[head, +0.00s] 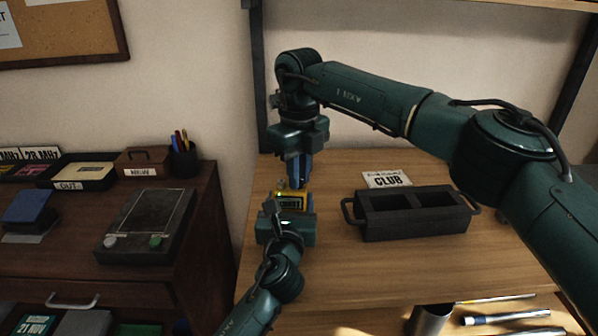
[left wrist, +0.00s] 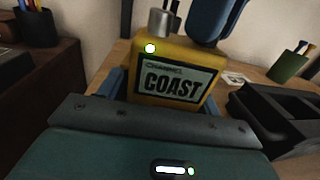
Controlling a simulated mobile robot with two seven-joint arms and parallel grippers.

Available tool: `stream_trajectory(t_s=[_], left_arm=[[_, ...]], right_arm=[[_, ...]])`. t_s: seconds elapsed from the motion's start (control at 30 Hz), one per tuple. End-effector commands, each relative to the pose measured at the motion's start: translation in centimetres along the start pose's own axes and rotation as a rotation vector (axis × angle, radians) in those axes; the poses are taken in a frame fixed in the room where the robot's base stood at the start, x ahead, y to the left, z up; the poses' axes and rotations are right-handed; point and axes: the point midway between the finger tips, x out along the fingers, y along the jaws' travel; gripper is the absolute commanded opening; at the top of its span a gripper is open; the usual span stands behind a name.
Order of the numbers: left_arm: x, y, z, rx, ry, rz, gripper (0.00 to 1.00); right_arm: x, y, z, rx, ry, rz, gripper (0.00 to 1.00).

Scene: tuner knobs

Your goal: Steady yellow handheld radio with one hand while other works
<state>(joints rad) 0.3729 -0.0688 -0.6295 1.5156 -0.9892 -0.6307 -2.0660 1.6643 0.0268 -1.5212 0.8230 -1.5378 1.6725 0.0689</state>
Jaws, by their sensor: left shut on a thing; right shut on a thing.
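The yellow handheld radio (head: 292,202) stands upright on the wooden table. In the left wrist view the radio (left wrist: 145,58) shows a display reading "CHANNEL COAST", a lit green light and a silver knob (left wrist: 162,22) on top. My left gripper (head: 288,210) is shut around the radio's lower body, with its blue fingers at the sides. My right gripper (head: 297,181) reaches down from above. Its blue finger (left wrist: 217,18) is at the right part of the radio's top, shut on what seems to be another knob there, which the finger hides.
A black two-compartment tray (head: 415,232) with handles stands right of the radio, with a "CLUB" card (head: 387,179) behind it. A dark cabinet on the left holds a dark device (head: 147,228), a pen cup (head: 184,158) and boxes. Free tabletop lies in front of the tray.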

Motion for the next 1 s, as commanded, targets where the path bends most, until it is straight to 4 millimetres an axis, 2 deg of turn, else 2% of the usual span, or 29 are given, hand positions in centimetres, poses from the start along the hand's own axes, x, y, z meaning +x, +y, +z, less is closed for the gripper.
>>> stream_trajectory(t_s=[0.6, 1.0], left_arm=[[0.02, 0.10, -0.10, 0.000, 0.002, 0.002, 0.32], [0.02, 0.12, -0.11, 0.000, 0.003, 0.003, 0.32]], right_arm=[[-0.07, 0.01, -0.01, -0.535, 0.000, 0.000, 0.00], [-0.07, -0.01, -0.02, -0.695, 0.000, 0.000, 0.00]])
